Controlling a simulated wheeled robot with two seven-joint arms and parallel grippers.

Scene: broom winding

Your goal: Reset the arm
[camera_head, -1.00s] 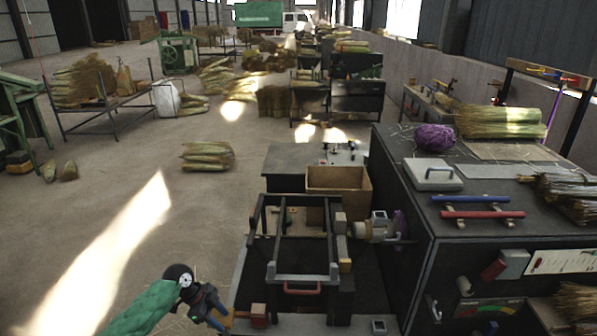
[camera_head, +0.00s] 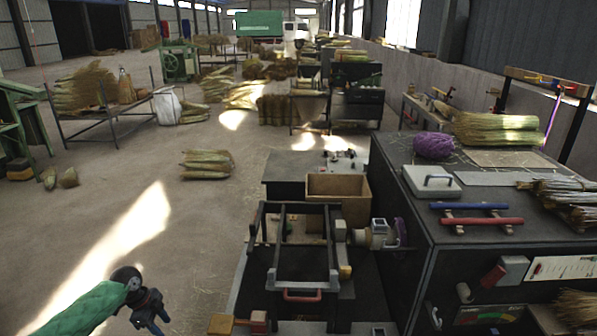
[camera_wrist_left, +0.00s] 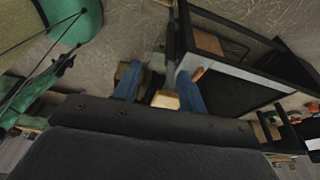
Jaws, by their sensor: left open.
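My left arm, with its green sleeve, comes in from the lower left in the head view. My left gripper (camera_head: 152,318) is open and empty above the floor, to the left of the winding machine (camera_head: 297,262). In the left wrist view its two blue fingers (camera_wrist_left: 160,86) stand apart. A wooden block (camera_wrist_left: 166,100) shows between and beyond them, and I cannot tell its distance. My right arm and gripper are not in view.
The dark workbench (camera_head: 400,215) at right carries purple twine (camera_head: 433,146) and straw bundles (camera_head: 497,129).

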